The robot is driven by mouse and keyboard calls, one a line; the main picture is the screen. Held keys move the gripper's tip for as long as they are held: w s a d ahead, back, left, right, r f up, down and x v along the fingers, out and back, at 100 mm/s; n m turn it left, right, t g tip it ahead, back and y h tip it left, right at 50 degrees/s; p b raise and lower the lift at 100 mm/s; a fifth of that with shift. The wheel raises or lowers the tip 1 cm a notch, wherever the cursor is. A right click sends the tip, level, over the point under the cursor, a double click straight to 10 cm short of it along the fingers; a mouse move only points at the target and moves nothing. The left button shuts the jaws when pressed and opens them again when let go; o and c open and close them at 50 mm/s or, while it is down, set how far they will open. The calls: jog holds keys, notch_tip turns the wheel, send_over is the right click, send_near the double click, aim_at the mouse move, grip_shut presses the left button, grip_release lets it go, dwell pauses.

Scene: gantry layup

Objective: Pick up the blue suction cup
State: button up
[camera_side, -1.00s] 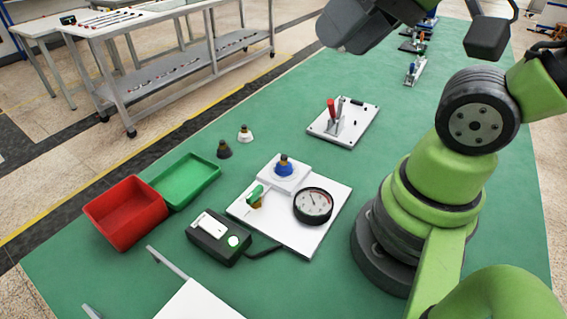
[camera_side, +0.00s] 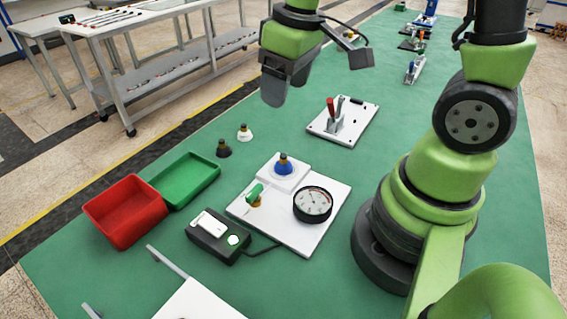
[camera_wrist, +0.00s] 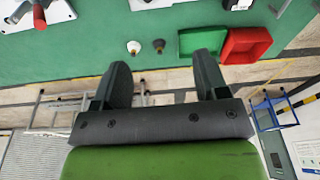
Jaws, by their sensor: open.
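The blue suction cup (camera_side: 284,168) stands upright on a raised white block (camera_side: 296,180) in the side view. The block is on a white board (camera_side: 290,238) that also bears a round gauge (camera_side: 312,204) and a green-handled valve (camera_side: 254,194). My gripper (camera_side: 273,95) is high above the green table, behind the suction cup in the side view and apart from it. Its two dark fingers are spread, with nothing between them, as the wrist view (camera_wrist: 164,75) also shows. I cannot make out the blue cup in the wrist view.
A dark cup (camera_side: 223,149) and a white cup (camera_side: 244,132) stand left of the board. A red bin (camera_side: 126,211) and green tray (camera_side: 186,180) are further left. A toggle clamp plate (camera_side: 343,122) stands behind. A black-and-white device (camera_side: 217,238) sits in front.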

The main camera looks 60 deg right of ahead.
jog(key=n+g, duration=0.2)
send_near(283, 155)
notch_tip(283, 155, down, 5)
jog(key=shift+f, duration=3.05)
jog(key=c, duration=1.1)
jog(key=shift+r, duration=0.1)
